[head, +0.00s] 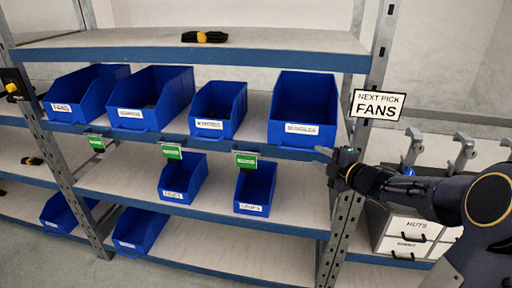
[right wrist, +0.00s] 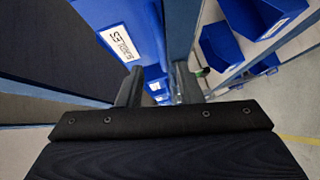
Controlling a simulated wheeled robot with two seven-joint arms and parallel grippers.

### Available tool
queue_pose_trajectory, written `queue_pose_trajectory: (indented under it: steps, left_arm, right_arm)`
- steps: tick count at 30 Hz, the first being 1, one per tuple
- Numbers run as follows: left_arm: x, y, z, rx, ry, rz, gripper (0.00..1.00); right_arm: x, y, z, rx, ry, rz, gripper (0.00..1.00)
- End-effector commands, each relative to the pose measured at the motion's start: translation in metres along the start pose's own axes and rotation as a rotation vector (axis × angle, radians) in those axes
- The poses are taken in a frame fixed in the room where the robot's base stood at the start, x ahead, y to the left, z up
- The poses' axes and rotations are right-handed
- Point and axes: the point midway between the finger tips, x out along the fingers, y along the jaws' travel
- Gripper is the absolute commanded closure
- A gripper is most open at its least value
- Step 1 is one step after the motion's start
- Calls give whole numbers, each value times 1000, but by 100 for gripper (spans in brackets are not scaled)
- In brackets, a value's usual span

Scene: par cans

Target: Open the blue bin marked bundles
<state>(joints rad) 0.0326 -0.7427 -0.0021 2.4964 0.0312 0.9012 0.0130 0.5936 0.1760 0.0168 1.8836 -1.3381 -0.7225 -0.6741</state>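The large blue bin (head: 303,100) at the right end of the upper bin shelf has a white front label too small to read in the head view. In the right wrist view a large blue bin (right wrist: 122,20) stands close, up and left of the fingers; its label, seen at an angle, appears to read BUNDLES. My right gripper (head: 334,158) is just below and right of that bin's front, by the shelf upright, apart from the bin. My left gripper is not in view.
Other blue bins, one marked FANS (head: 62,107), line the same shelf. Smaller bins (head: 183,178) stand below. A sign (head: 379,105) reading NEXT PICK FANS hangs by the metal upright (head: 383,45). White drawers (head: 408,228), one marked NUTS, and grey hooks (head: 464,150) are at right.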

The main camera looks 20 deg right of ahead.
Motion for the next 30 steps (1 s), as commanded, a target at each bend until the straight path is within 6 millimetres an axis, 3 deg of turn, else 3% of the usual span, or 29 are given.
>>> queue_pose_trajectory:
  steps: [5, 18, 29, 30]
  left_arm:
    - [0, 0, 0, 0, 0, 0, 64]
    - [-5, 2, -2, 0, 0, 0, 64]
    - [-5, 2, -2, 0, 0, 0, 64]
    - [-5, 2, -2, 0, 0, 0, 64]
  right_arm:
    - [13, -5, -1, -38, 43, 2, 67]
    - [75, -5, -4, -33, 40, 1, 67]
    - [80, -4, -4, -33, 38, 2, 67]
    - [80, -4, -4, -33, 38, 2, 73]
